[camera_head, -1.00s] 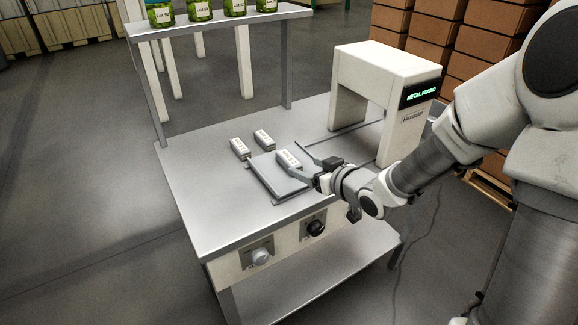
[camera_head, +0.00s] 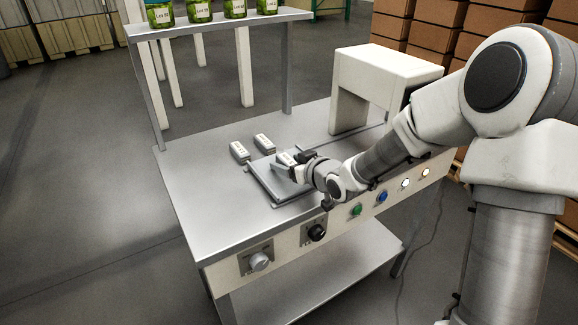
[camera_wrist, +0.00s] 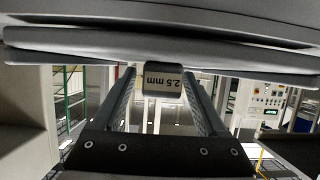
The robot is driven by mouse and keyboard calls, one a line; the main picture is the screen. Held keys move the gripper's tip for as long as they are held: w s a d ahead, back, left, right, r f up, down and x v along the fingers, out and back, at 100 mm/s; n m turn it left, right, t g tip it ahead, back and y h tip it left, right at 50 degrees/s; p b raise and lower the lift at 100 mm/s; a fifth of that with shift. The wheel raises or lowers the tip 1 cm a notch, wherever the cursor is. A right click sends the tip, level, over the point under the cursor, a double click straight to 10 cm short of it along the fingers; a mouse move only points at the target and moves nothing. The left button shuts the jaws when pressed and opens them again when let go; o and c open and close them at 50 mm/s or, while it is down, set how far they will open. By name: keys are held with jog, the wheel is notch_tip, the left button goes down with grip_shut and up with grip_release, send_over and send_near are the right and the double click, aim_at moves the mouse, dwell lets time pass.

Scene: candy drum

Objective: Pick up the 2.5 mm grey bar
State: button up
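The grey bar marked "2.5 mm" (camera_wrist: 161,82) shows end-on in the wrist view, its label upside down. In the head view it appears to be the block (camera_head: 286,158) on the flat grey plate (camera_head: 266,183), partly hidden by my gripper (camera_head: 291,163). In the wrist view the fingers of my gripper (camera_wrist: 160,88) lie on either side of the bar. A gap shows on the left; I cannot tell whether the right finger touches it. The fingers look open. The bar appears to rest on its support.
Two similar light bars (camera_head: 239,152) (camera_head: 264,143) stand behind the plate on the table (camera_head: 200,195). The white metal detector arch (camera_head: 380,75) stands to the right. A shelf (camera_head: 215,25) with green jars spans the back. Knobs and buttons line the front panel.

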grip_shut()
dwell(0.3)
